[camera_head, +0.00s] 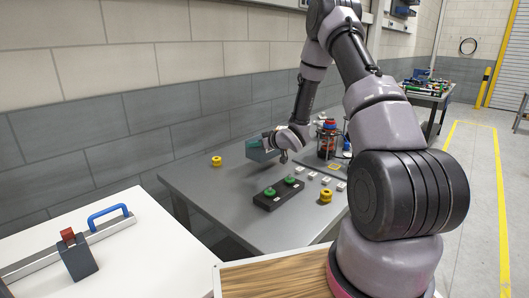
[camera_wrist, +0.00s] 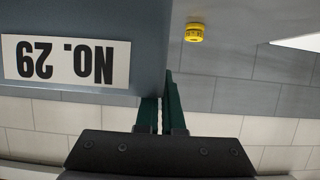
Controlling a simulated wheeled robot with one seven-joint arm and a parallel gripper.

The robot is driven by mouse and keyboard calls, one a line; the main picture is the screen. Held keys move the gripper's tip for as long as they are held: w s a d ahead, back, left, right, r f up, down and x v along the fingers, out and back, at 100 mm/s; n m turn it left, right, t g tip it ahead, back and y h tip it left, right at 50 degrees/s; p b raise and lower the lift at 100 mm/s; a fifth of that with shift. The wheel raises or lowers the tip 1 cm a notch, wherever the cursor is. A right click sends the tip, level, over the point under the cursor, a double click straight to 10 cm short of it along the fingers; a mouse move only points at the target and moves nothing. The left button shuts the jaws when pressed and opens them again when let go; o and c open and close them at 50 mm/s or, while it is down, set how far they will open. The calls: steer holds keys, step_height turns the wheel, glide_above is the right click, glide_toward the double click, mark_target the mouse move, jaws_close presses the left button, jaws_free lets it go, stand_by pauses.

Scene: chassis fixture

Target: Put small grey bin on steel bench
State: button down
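The small grey bin (camera_head: 260,151) is over the far side of the steel bench (camera_head: 215,194) in the head view, held at its right side by my gripper (camera_head: 284,157). In the wrist view, a grey bin wall (camera_wrist: 70,20) with an upside-down "NO. 29" label fills the upper left. My gripper's dark green fingers (camera_wrist: 161,115) are close together at this wall's edge, one on each side. I cannot tell whether the bin's underside touches the bench. The inside of the bin is hidden.
On the bench are two yellow rings (camera_head: 216,161) (camera_head: 326,196), a black block with green knobs (camera_head: 279,194), several small white pieces and a rack of bottles (camera_head: 327,138). A white table (camera_head: 150,250) with a blue handle is at left. The bench's front left is clear.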

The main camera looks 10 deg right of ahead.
mark_target(246, 155)
steer(key=shift+f, duration=2.15)
steer(key=shift+f, duration=0.15)
steer(key=c, duration=1)
jaws_free()
steer(key=shift+c, duration=0.2)
